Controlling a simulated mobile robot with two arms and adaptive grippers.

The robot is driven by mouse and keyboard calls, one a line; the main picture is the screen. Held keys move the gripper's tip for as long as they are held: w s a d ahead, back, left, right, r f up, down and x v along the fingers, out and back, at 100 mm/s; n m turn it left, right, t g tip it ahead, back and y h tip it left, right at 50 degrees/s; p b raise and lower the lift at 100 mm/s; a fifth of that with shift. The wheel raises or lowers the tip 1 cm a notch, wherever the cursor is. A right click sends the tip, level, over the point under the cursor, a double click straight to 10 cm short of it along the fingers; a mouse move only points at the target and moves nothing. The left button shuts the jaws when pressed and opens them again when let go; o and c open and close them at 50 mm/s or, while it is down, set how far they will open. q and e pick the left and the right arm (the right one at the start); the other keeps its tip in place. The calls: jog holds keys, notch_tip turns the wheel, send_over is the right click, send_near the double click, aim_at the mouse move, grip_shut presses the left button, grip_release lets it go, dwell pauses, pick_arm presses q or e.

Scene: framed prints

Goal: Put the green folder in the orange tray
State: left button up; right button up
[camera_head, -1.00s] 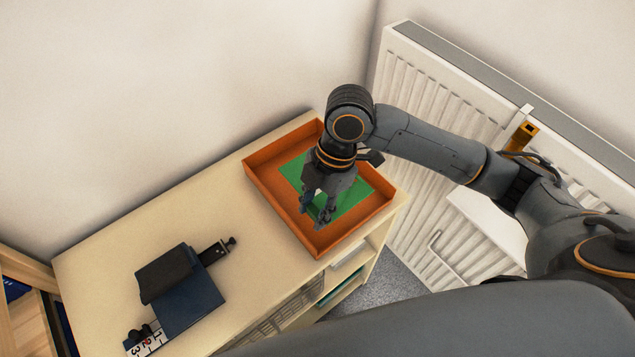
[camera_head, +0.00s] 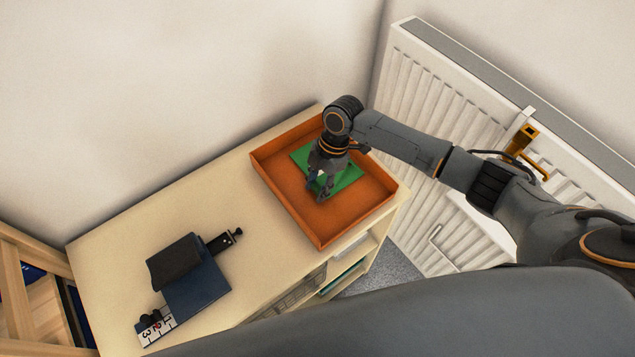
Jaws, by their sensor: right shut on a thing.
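The orange tray (camera_head: 345,224) stands on the right end of the light wooden cabinet top. The green folder (camera_head: 345,181) shows inside the tray's outline, toward its back, partly hidden by my right gripper. My right gripper (camera_head: 319,196) points down over the tray and is shut on the green folder near its front edge. I cannot tell whether the folder touches the tray floor. My left gripper is not in view.
A dark blue folder (camera_head: 198,292), a black item (camera_head: 175,262) and a white numbered strip (camera_head: 157,327) lie on the cabinet top (camera_head: 130,240) at the left. A white radiator (camera_head: 430,110) stands at the right. The cabinet top between is clear.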

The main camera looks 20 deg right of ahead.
jog(key=shift+f, duration=0.1)
jog(key=shift+f, duration=0.25)
jog(key=o, duration=1.1)
jog(key=shift+s, duration=0.1)
jog(key=shift+o, duration=0.2)
jog(key=shift+f, duration=0.1)
jog(key=shift+r, duration=0.2)
jog(key=b+v, duration=0.1)
jog(key=v, duration=1.1)
jog(key=shift+r+b, duration=0.25)
jog(key=shift+b, duration=0.1)
